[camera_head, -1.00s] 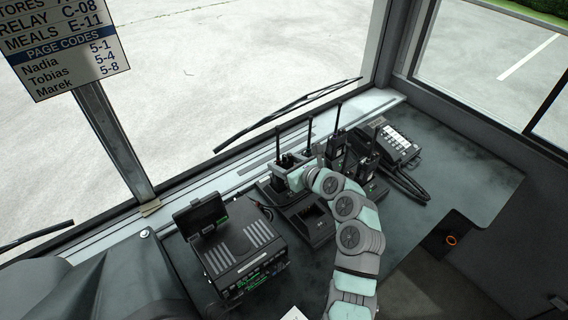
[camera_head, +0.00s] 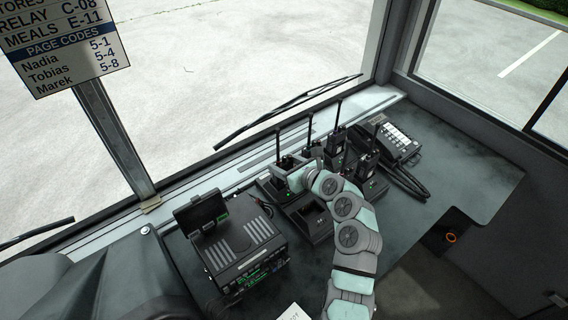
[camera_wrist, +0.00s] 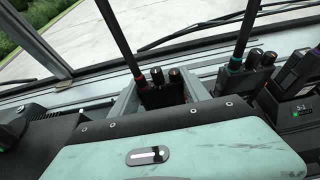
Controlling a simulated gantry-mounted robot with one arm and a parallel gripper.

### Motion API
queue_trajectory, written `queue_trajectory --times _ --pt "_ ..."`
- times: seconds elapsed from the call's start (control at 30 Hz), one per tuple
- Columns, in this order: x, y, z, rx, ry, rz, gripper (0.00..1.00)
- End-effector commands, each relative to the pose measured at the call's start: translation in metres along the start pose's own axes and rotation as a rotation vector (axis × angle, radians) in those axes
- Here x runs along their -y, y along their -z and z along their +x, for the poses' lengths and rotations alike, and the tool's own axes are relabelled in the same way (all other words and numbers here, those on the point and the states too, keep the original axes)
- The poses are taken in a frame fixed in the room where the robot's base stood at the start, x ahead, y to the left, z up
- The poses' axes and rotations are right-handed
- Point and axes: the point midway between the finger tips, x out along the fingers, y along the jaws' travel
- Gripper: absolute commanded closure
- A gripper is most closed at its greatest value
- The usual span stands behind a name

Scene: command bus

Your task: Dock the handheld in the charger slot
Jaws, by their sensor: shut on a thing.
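My gripper (camera_head: 289,180) is shut on a black handheld radio (camera_head: 286,162) with an upright antenna, over the charger row. The handheld's knobs and antenna base show between my fingers in the wrist view (camera_wrist: 163,92). Its lower body is hidden by my gripper, so I cannot tell how deep it sits in a slot. A black charger with an empty slot (camera_head: 316,225) stands just in front of my gripper. Other handhelds stand upright in the row, one behind (camera_head: 309,150) and others to the right (camera_head: 335,146), (camera_head: 367,168). A green light shows on the right one.
A radio console with a small screen (camera_head: 243,250) stands left of the chargers. A desk phone (camera_head: 396,142) with a coiled cord is at the right. Tall antennas crowd the space around my gripper. The desk at right (camera_head: 455,175) is clear.

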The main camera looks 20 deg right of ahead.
Motion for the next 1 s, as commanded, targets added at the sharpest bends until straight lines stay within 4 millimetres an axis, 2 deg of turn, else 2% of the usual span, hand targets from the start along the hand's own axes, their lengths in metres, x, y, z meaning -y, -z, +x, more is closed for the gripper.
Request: queue_trajectory --times 0.43,0.47,0.77,1.0 --pt "0.0003 0.0022 0.0010 0.002 0.001 0.000 1.00" --pt "0.0004 0.0026 0.0011 0.002 0.001 -0.001 0.45" --pt "0.0002 0.0034 0.0014 0.001 0.000 0.000 0.20" --pt "0.0003 0.0043 0.0013 -0.001 0.000 0.000 0.20"
